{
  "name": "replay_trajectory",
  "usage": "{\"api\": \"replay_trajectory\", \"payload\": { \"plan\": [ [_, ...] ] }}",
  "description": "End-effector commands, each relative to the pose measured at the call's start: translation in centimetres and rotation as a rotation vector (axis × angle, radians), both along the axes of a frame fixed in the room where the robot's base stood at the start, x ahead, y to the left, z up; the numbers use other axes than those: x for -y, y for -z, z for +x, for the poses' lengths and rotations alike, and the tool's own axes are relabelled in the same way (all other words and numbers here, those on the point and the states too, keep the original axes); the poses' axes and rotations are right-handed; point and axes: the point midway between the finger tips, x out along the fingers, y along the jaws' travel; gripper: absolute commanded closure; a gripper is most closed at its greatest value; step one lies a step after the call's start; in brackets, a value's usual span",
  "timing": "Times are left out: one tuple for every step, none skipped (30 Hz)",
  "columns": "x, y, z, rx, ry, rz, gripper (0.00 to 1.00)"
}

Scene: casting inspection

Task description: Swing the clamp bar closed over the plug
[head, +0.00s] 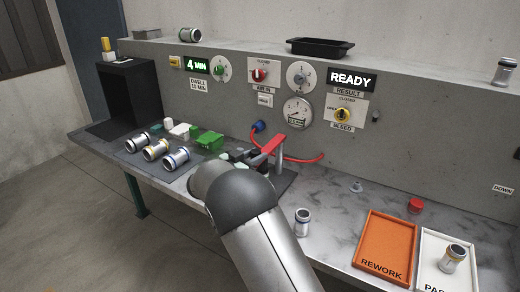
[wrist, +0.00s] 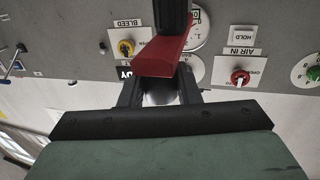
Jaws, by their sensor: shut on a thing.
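The red clamp bar (head: 270,146) stands at the middle of the bench on a grey post, one end toward my arm. It also shows close up in the wrist view (wrist: 165,60), where my gripper (wrist: 160,82) has one dark finger on each side of its near end. My gripper is shut on the bar. A grey rounded part (wrist: 160,97) shows between the fingers; I cannot tell what it is. In the head view my arm hides most of the fixture under the bar. I cannot make out the plug or whether the bar lies over it.
A red hose (head: 305,159) curves behind the bar from a blue fitting (head: 258,127). A green block (head: 209,141) and several metal castings (head: 156,150) lie to the left. An orange rework tray (head: 385,245), a white tray (head: 430,278) and a loose casting (head: 302,222) are at right.

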Motion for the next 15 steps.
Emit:
{"api": "replay_trajectory", "payload": {
  "plan": [
    [0.16, -0.51, 0.25, 0.007, 0.014, -0.003, 1.0],
    [0.17, -0.52, 0.3, 0.008, 0.022, -0.002, 1.0],
    [0.21, -0.49, 0.35, 0.007, 0.03, -0.001, 1.0],
    [0.24, -0.45, 0.37, 0.007, 0.036, -0.003, 1.0],
    [0.26, -0.44, 0.4, 0.007, 0.04, -0.003, 1.0],
    [0.27, -0.45, 0.43, 0.008, 0.044, -0.003, 1.0],
    [0.27, -0.47, 0.45, 0.008, 0.046, -0.003, 1.0],
    [0.27, -0.48, 0.48, 0.009, 0.048, -0.003, 1.0],
    [0.26, -0.5, 0.48, 0.009, 0.048, -0.003, 1.0],
    [0.25, -0.51, 0.5, 0.009, 0.049, -0.003, 1.0],
    [0.25, -0.52, 0.51, 0.009, 0.049, -0.003, 1.0],
    [0.24, -0.54, 0.52, 0.01, 0.048, -0.003, 1.0],
    [0.22, -0.55, 0.52, 0.01, 0.048, -0.003, 1.0],
    [0.22, -0.56, 0.53, 0.01, 0.047, -0.003, 1.0],
    [0.21, -0.59, 0.53, 0.011, 0.047, -0.002, 1.0]
  ]
}}
